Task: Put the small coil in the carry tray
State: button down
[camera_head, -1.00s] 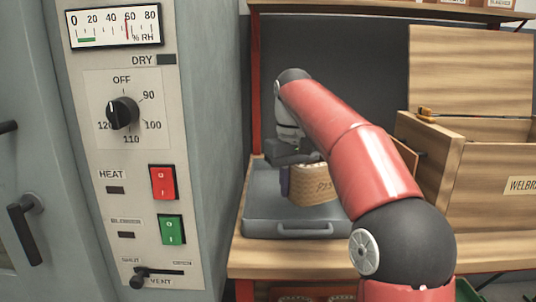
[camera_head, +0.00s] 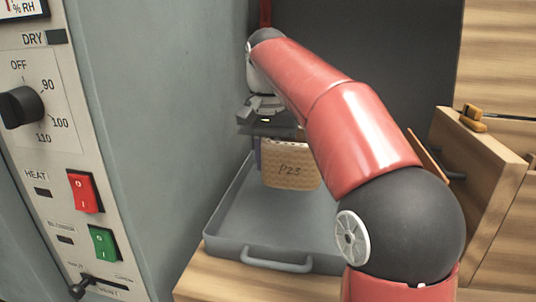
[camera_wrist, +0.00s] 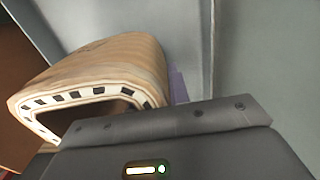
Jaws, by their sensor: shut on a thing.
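The small coil (camera_head: 290,165) is a tan wrapped block marked "P23" in the head view. My gripper (camera_head: 268,127) is shut on it from above, and the coil hangs beneath the jaws over the tray. In the wrist view the coil (camera_wrist: 100,75) shows its rounded tan wrap and an open end edged with dark slots, just beyond the gripper body (camera_wrist: 180,140). The carry tray (camera_head: 278,262) is a shallow grey tray with a front handle, on the wooden bench. Whether the coil's underside touches the tray floor is unclear. My arm hides the tray's right side.
A grey oven cabinet (camera_head: 140,130) with a dial and switches stands close on the left of the tray. An open wooden crate (camera_head: 485,190) with a latch stands on the right. The tray floor in front of the coil is bare.

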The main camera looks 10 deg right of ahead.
jog(key=b, duration=0.2)
send_over(268, 202)
notch_tip(268, 202, down, 6)
jog(key=shift+r, duration=0.25)
jog(key=shift+f, duration=0.4)
jog(key=shift+f+b, duration=0.5)
jog(key=shift+f, duration=0.05)
jog(key=c, duration=1.2)
grip_release()
jog(key=shift+c, duration=0.2)
